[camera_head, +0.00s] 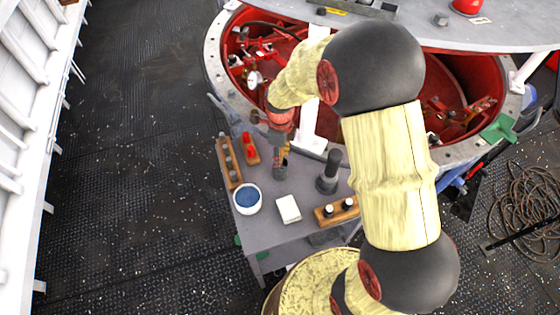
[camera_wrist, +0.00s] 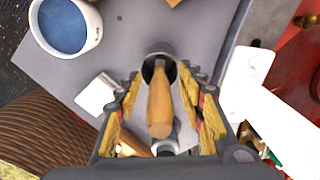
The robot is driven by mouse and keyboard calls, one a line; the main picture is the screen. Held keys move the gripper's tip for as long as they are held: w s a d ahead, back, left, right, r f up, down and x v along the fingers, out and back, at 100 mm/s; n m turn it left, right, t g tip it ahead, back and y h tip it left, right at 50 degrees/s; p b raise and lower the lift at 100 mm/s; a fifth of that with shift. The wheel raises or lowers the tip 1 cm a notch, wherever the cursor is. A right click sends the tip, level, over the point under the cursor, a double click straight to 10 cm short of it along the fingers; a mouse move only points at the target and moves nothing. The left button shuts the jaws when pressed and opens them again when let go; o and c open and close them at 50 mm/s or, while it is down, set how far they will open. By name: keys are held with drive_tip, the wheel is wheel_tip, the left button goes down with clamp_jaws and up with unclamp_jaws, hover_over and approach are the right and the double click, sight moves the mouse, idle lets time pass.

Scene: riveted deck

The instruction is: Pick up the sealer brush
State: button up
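A brush-like tool with a wooden handle (camera_wrist: 160,100), which I take to be the sealer brush, shows in the wrist view. Its handle points up toward the camera, and its lower end is in or against a dark round cup (camera_wrist: 152,58); its bristles are hidden. My gripper (camera_wrist: 160,125) is open, with its yellow-padded fingers on either side of the handle and visible gaps on both sides. In the head view my gripper (camera_head: 280,162) points down over the grey table (camera_head: 270,228); the brush cannot be made out clearly there.
A white bowl of blue stuff (camera_head: 247,198), a white block (camera_head: 288,209), a dark upright cylinder (camera_head: 329,172) and wooden racks (camera_head: 229,163) stand close around. A red item (camera_head: 249,148) is behind left. A large round red-lined opening (camera_head: 455,110) lies beyond the table.

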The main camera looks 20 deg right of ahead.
drive_tip(key=c, duration=0.3)
clamp_jaws()
idle(0.4)
